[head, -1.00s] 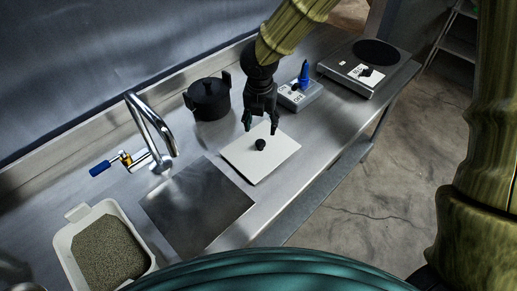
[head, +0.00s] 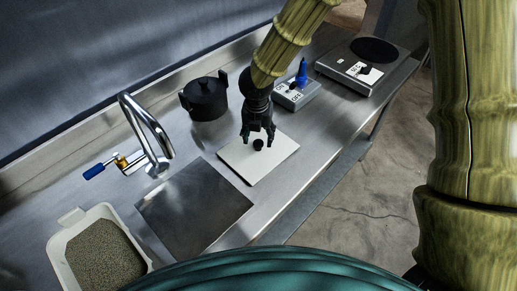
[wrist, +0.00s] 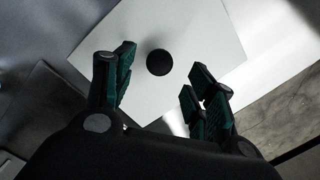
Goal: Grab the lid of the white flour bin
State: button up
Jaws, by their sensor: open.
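The white flour bin lid (head: 270,163) is a flat white square panel on the steel counter, with a round black knob (head: 258,144) near its middle. My gripper (head: 257,142) is open and empty, just above the lid, with its fingers pointing down around the knob in the head view. In the wrist view the white lid (wrist: 195,30) fills the upper middle, and the knob (wrist: 159,62) lies just beyond and between the two open fingertips (wrist: 160,80). I cannot tell whether the fingers are at knob height. The bin's body is not visible under the lid.
A faucet (head: 147,135), a flat metal panel (head: 194,207) and a tray of grain (head: 103,255) are left.

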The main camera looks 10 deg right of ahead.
aim_at(259, 142)
jog(key=shift+w+d+f+p, duration=0.1)
jog(key=shift+w+f+p, duration=0.1)
jog(key=shift+f, duration=0.55)
jog(key=shift+w+f+p, duration=0.1)
jog(key=shift+f+p, duration=0.15)
jog(key=shift+f, duration=0.5)
jog(key=shift+w+d+f+p, duration=0.1)
jog(key=shift+f+p, duration=0.1)
jog(key=shift+f, duration=0.55)
jog(key=c, duration=1.2)
